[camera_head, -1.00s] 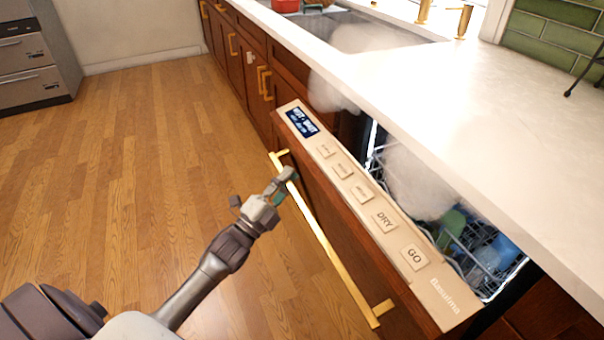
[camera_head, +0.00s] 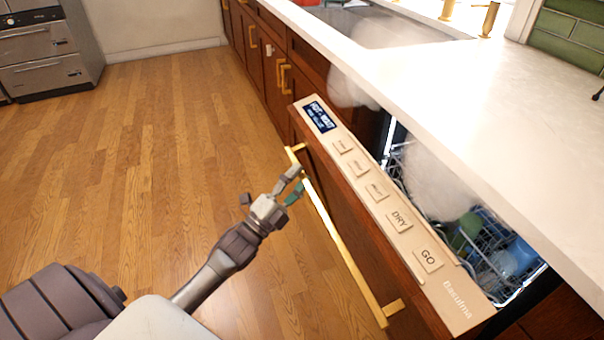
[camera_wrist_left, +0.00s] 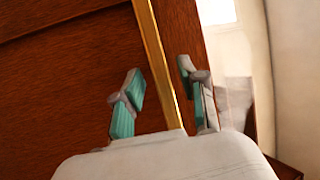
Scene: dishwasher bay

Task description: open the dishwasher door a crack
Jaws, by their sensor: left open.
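The dishwasher door (camera_head: 345,205) stands ajar, tilted out from under the counter, with its cream control panel (camera_head: 385,205) along the top edge. Its long gold bar handle (camera_head: 345,250) runs along the front and also shows in the left wrist view (camera_wrist_left: 157,65). My left gripper (camera_head: 293,185) is open and empty, its fingertips just left of the handle near its far end. In the left wrist view the bar passes between the two open fingers, apparently beyond the tips. My right gripper is not in view.
White steam (camera_head: 435,180) rises from the gap. A rack (camera_head: 500,265) with green and blue dishes shows inside. The white countertop (camera_head: 500,140) overhangs the gap. Wooden cabinets (camera_head: 270,70) line the far side. The wooden floor (camera_head: 130,170) at left is clear.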

